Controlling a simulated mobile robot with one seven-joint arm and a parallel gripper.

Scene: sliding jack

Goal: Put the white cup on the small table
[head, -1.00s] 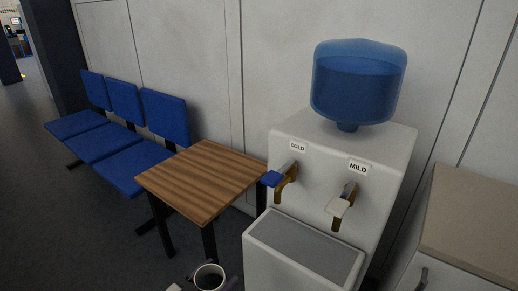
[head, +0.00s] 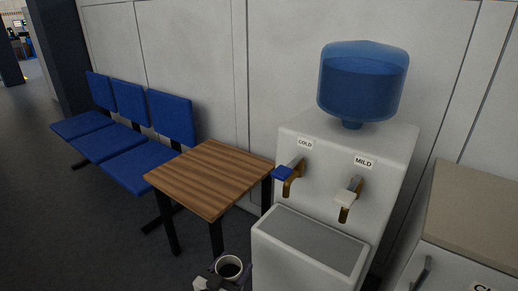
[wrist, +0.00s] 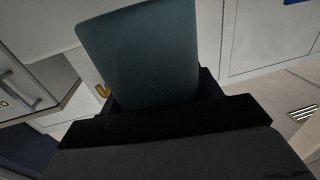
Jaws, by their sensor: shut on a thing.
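The white cup (head: 229,260) is at the bottom of the head view, upright, with a white rim and a dark inside. My gripper (head: 230,274) is shut on it, with dark fingers on either side. In the wrist view the cup (wrist: 145,50) is a large shaded grey-green shape between the fingers, and it hides much behind it. The small table (head: 210,175) has a brown striped wooden top and black legs. Its top is bare. In the head view the cup shows just below the table's front corner, apart from the top.
A white water dispenser (head: 330,185) with a blue bottle (head: 362,85) and two taps stands right of the table. A row of blue chairs (head: 125,130) is to the left. A beige-topped cabinet (head: 470,215) is at the right. The floor at lower left is clear.

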